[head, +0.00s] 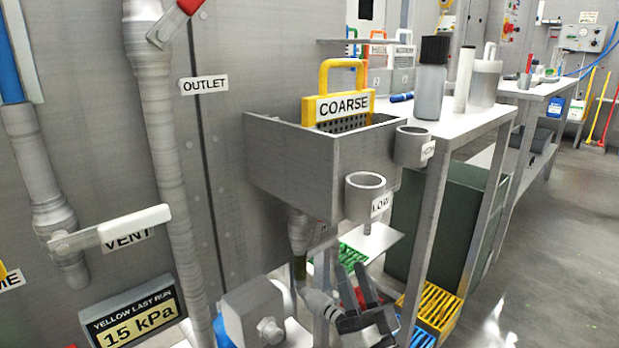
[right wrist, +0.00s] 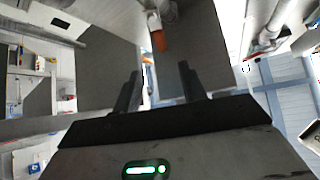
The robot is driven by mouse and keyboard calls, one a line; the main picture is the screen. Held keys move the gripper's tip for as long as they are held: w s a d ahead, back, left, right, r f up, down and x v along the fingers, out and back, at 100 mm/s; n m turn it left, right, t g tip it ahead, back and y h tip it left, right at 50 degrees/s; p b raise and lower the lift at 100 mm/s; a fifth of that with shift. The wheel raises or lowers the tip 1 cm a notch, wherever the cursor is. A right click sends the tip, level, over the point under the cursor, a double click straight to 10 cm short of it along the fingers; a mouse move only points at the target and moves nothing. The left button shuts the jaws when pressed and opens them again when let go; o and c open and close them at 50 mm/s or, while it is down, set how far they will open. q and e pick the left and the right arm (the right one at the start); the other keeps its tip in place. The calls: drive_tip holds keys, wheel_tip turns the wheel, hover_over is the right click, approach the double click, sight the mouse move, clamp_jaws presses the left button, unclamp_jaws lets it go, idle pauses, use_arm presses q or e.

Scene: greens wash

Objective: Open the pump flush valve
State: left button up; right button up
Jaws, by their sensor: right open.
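My right gripper (head: 356,272) is low in the head view, below the steel basin, with its two dark fingers apart and empty. Beside it is the grey pump (head: 258,312) with pipe fittings (head: 320,302). A small red piece (head: 360,298) shows between the fingers; I cannot tell whether they touch it. In the right wrist view, an orange-red lever (right wrist: 158,40) with a pale end hangs from a grey fitting beyond the open fingers (right wrist: 160,75). It looks like a valve handle, but no flush label is readable. My left gripper is not in view.
The steel basin (head: 290,165) holds a yellow-handled COARSE screen (head: 338,106). The LOW cup (head: 365,200) hangs above my right gripper. The VENT handle (head: 125,226) and a steel pipe (head: 160,130) are at left. Table legs and yellow and blue racks (head: 438,305) stand at right.

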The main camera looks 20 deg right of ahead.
drive_tip(key=b+x, duration=0.2)
drive_tip(key=x, duration=1.3)
drive_tip(key=shift+d+r, duration=0.1)
drive_tip(key=shift+r, duration=0.2)
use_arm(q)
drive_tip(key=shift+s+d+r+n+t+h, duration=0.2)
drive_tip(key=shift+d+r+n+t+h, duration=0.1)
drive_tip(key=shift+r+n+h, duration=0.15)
